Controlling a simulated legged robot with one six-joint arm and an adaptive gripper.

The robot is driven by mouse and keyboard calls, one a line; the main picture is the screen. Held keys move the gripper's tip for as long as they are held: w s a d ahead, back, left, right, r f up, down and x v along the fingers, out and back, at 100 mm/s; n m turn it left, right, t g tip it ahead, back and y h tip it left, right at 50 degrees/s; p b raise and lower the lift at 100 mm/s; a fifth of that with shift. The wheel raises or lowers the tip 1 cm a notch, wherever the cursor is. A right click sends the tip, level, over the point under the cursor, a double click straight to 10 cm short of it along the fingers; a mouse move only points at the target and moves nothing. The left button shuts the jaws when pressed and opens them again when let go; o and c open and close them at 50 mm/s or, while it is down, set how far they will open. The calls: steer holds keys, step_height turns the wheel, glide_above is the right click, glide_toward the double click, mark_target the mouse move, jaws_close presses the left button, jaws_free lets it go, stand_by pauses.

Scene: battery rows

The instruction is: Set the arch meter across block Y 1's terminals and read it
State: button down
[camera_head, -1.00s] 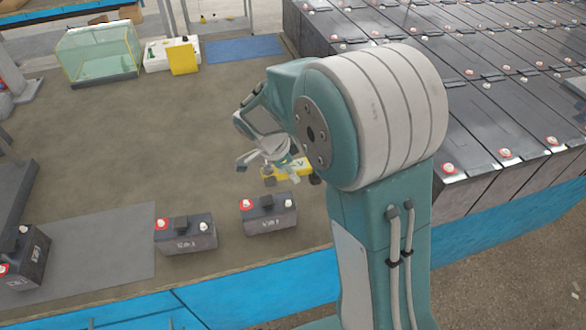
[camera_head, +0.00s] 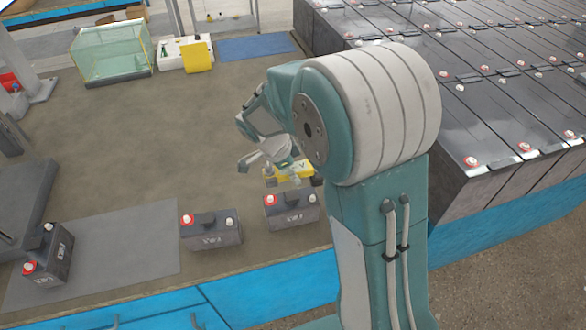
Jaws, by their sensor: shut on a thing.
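My gripper (camera_head: 279,164) is shut on the yellow arch meter (camera_head: 295,172), which has a dark V on its face and grey feet below. It holds the meter just behind a dark battery block (camera_head: 292,212) with one red and one pale terminal. In the picture the meter's feet are close to the block's back edge; I cannot tell whether they touch it. A similar block (camera_head: 212,233) stands to the left, and another (camera_head: 48,258) stands further left, turned. The white labels are too small to read surely, so I cannot tell which is Y 1. My arm hides part of the meter's right side.
A grey mat (camera_head: 130,250) lies between the left blocks. A glass case (camera_head: 108,60), a white tray with a yellow card (camera_head: 197,57) and a blue mat (camera_head: 250,47) are at the back. Rows of large batteries (camera_head: 500,110) fill the right. The bench middle is clear.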

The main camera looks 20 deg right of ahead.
mark_target(294, 194)
steer(key=f, duration=0.1)
steer(key=a+f, duration=0.1)
steer(key=f, duration=0.1)
steer(key=shift+a, duration=0.15)
steer(key=shift+x, duration=1)
steer(key=shift+a, duration=0.15)
steer(key=shift+d, duration=0.3)
steer(key=shift+a, duration=0.2)
steer(key=shift+f, duration=1.15)
stand_by(0.5)
steer(key=shift+c, duration=0.3)
jaws_free()
steer(key=shift+s, duration=0.1)
